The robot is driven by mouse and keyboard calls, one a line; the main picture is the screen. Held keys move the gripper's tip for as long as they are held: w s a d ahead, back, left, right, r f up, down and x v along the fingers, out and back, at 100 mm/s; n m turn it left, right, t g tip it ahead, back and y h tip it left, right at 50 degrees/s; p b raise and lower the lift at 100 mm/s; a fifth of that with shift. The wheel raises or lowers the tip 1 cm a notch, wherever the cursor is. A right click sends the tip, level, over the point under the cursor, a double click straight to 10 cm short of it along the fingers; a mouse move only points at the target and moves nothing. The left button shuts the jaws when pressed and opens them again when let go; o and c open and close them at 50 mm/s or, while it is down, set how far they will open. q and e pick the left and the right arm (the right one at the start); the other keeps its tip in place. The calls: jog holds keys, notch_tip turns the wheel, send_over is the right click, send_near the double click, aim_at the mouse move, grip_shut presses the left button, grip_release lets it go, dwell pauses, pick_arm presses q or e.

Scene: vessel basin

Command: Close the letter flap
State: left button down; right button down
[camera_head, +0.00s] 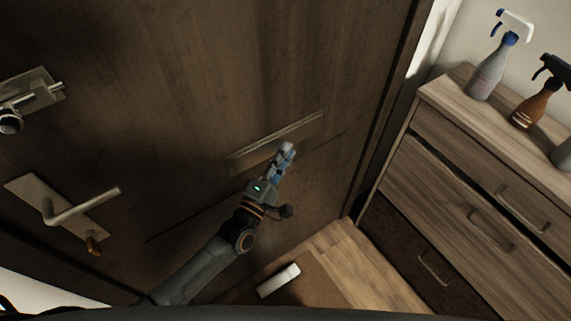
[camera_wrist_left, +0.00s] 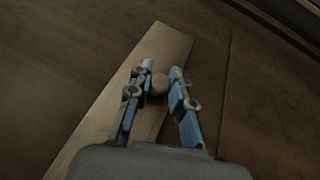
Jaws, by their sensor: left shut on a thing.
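The letter flap (camera_head: 250,157) is a long, narrow metal plate low on the dark wooden door. My left gripper (camera_head: 285,153) reaches up to its lower edge from below. In the left wrist view the flap (camera_wrist_left: 100,112) is a tan strip running diagonally behind the fingers. A small rounded knob (camera_wrist_left: 159,84) on it sits between the fingertips of my left gripper (camera_wrist_left: 160,88), which is shut on it. The gripper hides part of the flap. I cannot tell how far the flap is tilted from the door. My right gripper is not in view.
A door handle (camera_head: 80,207) and another metal fitting (camera_head: 30,92) are at the left. A wooden drawer cabinet (camera_head: 450,190) with bottles stands at the right. A small white object (camera_head: 278,281) lies low on the floor below the door.

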pick_arm(q)
jog(key=shift+w+a+r, duration=0.15)
jog(key=shift+w+r, duration=0.1)
jog(key=shift+r, duration=0.3)
jog(key=c, duration=1.2)
grip_release()
jog(key=shift+o, duration=0.2)
jog(key=shift+s+f, duration=0.1)
jog(key=shift+f, duration=0.05)
jog(key=shift+f, duration=0.15)
